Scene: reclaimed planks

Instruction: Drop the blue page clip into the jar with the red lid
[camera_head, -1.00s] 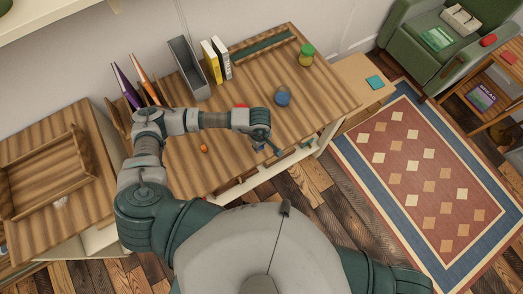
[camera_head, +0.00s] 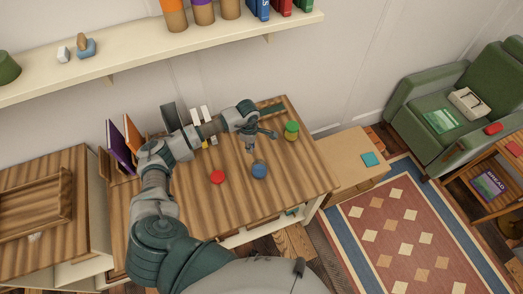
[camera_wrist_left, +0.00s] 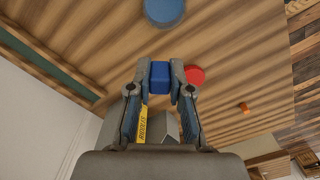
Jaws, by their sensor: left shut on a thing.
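The jar with the red lid (camera_head: 217,177) stands on the striped wooden desk (camera_head: 203,220); I see it mostly from above. Its red lid also shows in the left wrist view (camera_wrist_left: 196,75), just right of the fingers. My left gripper (camera_head: 259,142) is over the back right part of the desk, up and right of the red-lidded jar. In the left wrist view its fingers (camera_wrist_left: 160,74) are shut on the blue page clip (camera_wrist_left: 160,78). The clip is too small to make out in the head view. My right gripper is not in view.
A blue-lidded jar (camera_head: 259,170) stands right of the red one, below my left gripper. A green-lidded jar (camera_head: 291,130) is near the desk's right edge. Upright books (camera_head: 121,146) stand at the left. A small orange thing (camera_wrist_left: 243,107) lies on the desk. A shelf (camera_head: 130,58) hangs above.

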